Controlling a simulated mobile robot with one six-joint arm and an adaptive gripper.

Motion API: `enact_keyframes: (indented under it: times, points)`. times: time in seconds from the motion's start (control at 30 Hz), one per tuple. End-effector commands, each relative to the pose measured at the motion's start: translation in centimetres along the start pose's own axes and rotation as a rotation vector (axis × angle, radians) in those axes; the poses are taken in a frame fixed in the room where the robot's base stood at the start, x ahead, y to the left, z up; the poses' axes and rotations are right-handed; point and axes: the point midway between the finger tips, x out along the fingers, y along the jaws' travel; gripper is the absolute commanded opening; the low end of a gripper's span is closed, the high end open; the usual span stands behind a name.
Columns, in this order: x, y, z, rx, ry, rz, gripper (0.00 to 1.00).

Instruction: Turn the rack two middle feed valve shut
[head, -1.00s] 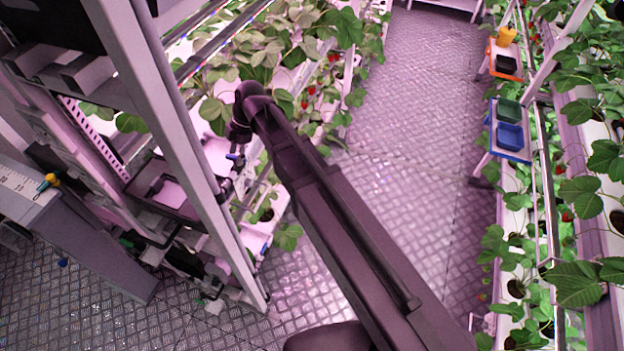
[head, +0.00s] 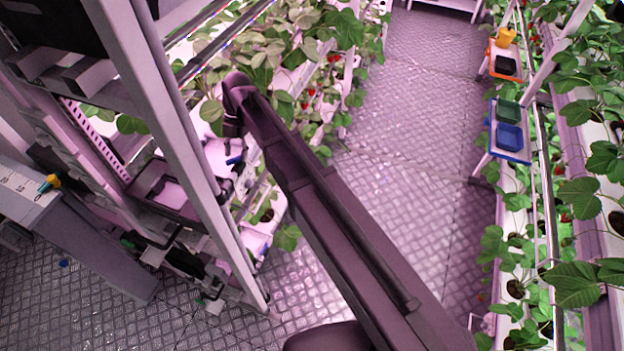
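My arm reaches from the bottom right up to the rack at the left. Its far end bends down beside the rack's grey upright. My gripper (head: 241,178) is small and dark among the rack parts, and whether its fingers are open cannot be made out. A small blue valve handle (head: 234,160) shows close beside it, partly hidden; contact cannot be told. Another blue handle (head: 264,249) sits lower on the rack. Which of these is the middle feed valve of rack two is not clear from this view.
A grey upright (head: 185,150) stands just left of my arm's end. Strawberry plants (head: 285,45) crowd the rack behind it. A black tray (head: 150,190) is at the left. The aisle floor (head: 420,110) is clear; shelves with blue (head: 509,137) and orange (head: 505,64) trays line the right.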

Motion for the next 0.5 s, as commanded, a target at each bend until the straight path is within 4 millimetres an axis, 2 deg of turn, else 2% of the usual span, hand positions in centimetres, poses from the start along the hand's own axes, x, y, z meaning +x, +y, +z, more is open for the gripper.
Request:
enact_keyframes:
  times: [0.03, 0.43, 0.5]
  points:
    - [-1.1, 0.0, -0.2, 0.001, 0.000, 0.001, 0.54]
    - [-4.7, 0.0, -0.2, 0.005, 0.001, 0.001, 0.54]
    - [-5.0, 0.1, 1.0, 0.006, 0.001, 0.002, 0.54]
